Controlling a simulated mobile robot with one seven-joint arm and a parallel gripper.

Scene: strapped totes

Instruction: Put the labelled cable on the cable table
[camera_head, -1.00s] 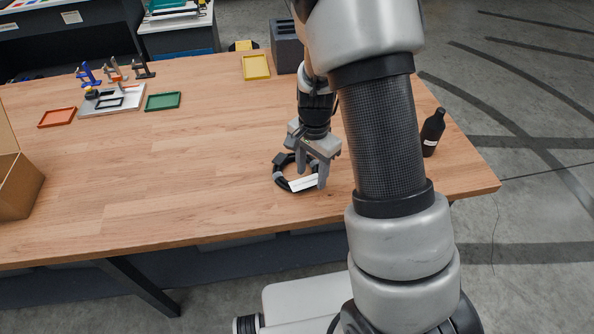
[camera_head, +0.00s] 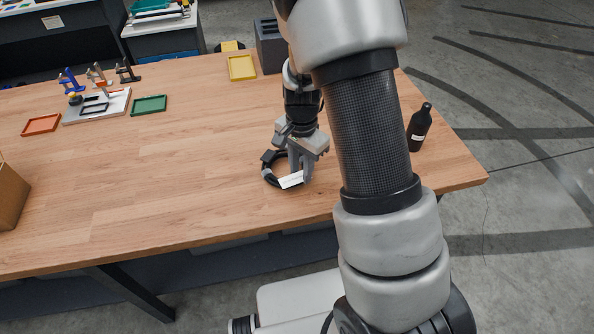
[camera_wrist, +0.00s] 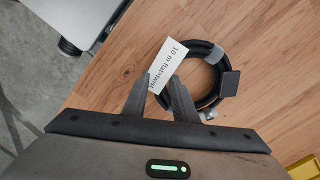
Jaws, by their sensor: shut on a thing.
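The labelled cable is a black coil (camera_head: 267,172) with grey bands, on or just above the wooden table's near part in the head view. It also shows in the wrist view (camera_wrist: 203,48). Its white label (camera_head: 291,180) reads "10 m" and a partly hidden word in the wrist view (camera_wrist: 172,55). My gripper (camera_head: 300,168) points down at the coil's right side and is shut on it. In the wrist view its fingertips (camera_wrist: 158,88) are at the label side of the coil, and one finger hides part of the label.
A black bottle (camera_head: 419,129) stands near the table's right edge. A grey slotted block (camera_head: 269,47) and yellow tray (camera_head: 241,67) are at the back. Green (camera_head: 149,105) and red (camera_head: 41,125) trays lie left. A cardboard box (camera_head: 10,195) is at far left. The table's middle is clear.

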